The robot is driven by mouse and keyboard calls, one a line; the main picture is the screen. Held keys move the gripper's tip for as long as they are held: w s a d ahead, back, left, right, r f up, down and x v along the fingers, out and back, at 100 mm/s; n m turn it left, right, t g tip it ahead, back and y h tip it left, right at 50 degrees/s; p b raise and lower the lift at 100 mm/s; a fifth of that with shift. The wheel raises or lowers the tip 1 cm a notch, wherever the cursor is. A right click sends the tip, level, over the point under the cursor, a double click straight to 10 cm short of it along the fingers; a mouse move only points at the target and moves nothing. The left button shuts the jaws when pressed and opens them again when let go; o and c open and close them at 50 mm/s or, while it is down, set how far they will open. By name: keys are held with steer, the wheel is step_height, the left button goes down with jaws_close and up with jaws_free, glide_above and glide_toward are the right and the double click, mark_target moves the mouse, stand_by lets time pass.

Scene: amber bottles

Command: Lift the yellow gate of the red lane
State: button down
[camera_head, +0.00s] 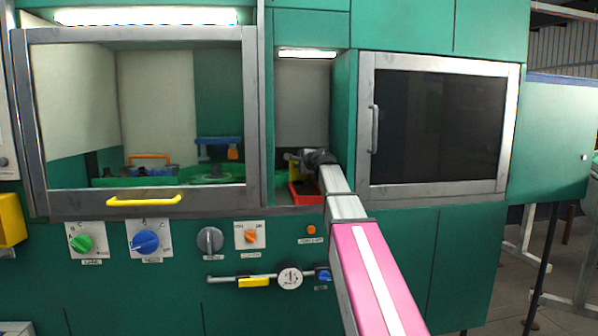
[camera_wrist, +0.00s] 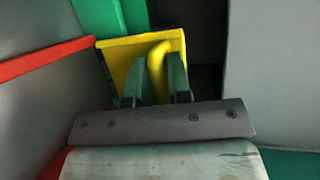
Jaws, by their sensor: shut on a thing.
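The yellow gate (camera_wrist: 118,57) is a flat yellow panel with a curved yellow handle (camera_wrist: 158,62) in the wrist view. My gripper (camera_wrist: 155,72) is shut on this handle, with one dark green finger on each side. In the head view the gate (camera_head: 295,169) shows as a small yellow patch in the narrow open bay, mostly hidden by my gripper (camera_head: 300,160). A red edge (camera_wrist: 45,60) runs along the left in the wrist view. The red lane's tray (camera_head: 304,190) lies below my gripper in the head view. How far the gate is raised is not clear.
The bay's side wall (camera_head: 343,120) stands close on the right of my arm. A framed glass window (camera_head: 135,120) with a yellow handle is at left, a dark-windowed door (camera_head: 437,125) at right. Knobs (camera_head: 146,242) line the panel below.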

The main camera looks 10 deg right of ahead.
step_height(320, 180, up, 14)
steer(key=shift+r, duration=0.15)
stand_by(0.3)
steer(key=c, duration=1.1)
jaws_free()
steer(key=shift+s, duration=0.1)
steer(key=shift+c, duration=0.2)
steer(key=v, duration=1)
steer(key=shift+s+d, duration=0.15)
steer(key=shift+s, duration=0.2)
steer(key=shift+s, duration=0.1)
